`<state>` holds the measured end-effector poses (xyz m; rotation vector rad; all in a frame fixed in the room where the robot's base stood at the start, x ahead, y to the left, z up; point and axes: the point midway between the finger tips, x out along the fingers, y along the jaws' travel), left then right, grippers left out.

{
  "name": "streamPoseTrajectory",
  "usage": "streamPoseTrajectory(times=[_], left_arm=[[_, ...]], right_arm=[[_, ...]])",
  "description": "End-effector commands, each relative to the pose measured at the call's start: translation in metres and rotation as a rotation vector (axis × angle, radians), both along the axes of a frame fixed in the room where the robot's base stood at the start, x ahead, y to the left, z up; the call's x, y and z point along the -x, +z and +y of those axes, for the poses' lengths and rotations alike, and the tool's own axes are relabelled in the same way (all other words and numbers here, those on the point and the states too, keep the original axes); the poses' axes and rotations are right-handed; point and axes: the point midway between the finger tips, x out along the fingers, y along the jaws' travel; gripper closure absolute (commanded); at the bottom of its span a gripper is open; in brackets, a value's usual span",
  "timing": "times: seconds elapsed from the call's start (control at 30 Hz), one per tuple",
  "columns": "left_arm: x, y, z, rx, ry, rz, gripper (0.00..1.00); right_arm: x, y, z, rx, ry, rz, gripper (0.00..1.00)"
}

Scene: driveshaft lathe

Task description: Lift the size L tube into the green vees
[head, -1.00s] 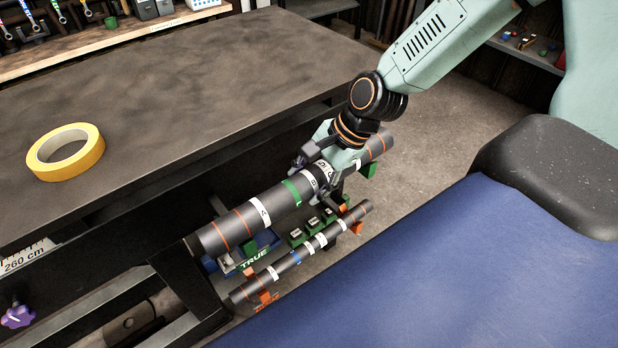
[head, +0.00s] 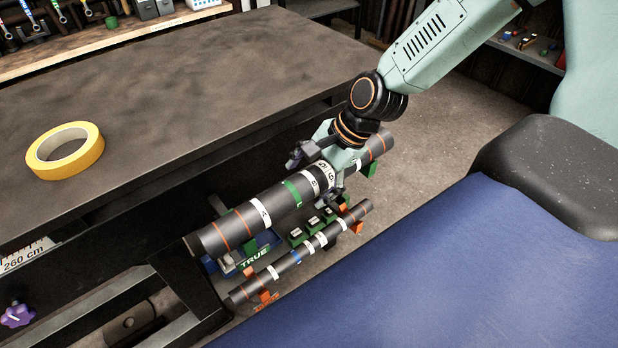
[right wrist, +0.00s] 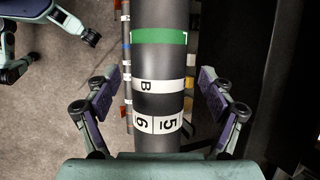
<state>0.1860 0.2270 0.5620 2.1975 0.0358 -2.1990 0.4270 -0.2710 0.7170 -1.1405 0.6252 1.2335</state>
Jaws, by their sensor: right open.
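The large dark tube (head: 240,222), with a green band, white lettered bands and orange rings, lies slantwise beside the bench. It also shows upright in the right wrist view (right wrist: 160,62). A green support (head: 369,169) is under its far end, and a green piece marked TRUE (head: 255,258) is below its near part. I cannot tell whether the tube touches both. My right gripper (head: 316,176) is open around the tube, near the white bands. In the right wrist view its fingers (right wrist: 157,88) stand apart on both sides with gaps. My left gripper is not in view.
A thinner tube (head: 325,238) with a blue band lies on orange supports (head: 268,296) below and beside the large one. The dark bench (head: 170,110) carries a yellow tape roll (head: 66,152). A blue surface (head: 430,270) fills the lower right.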

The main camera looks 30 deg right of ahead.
Motion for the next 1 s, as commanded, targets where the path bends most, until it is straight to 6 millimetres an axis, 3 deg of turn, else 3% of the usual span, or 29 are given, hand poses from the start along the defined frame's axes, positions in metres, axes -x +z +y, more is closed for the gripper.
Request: streamPoseTrajectory(times=[0.23, 0.7, 1.0], left_arm=[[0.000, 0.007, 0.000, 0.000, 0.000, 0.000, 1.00], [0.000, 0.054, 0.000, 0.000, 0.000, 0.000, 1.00], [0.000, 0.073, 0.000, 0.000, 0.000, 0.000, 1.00]], right_arm=[[0.001, 0.007, 0.000, 0.000, 0.001, 0.003, 0.18], [0.001, 0.061, 0.000, -0.001, 0.001, 0.001, 0.18], [0.001, 0.083, 0.000, -0.001, 0.001, 0.001, 0.18]])
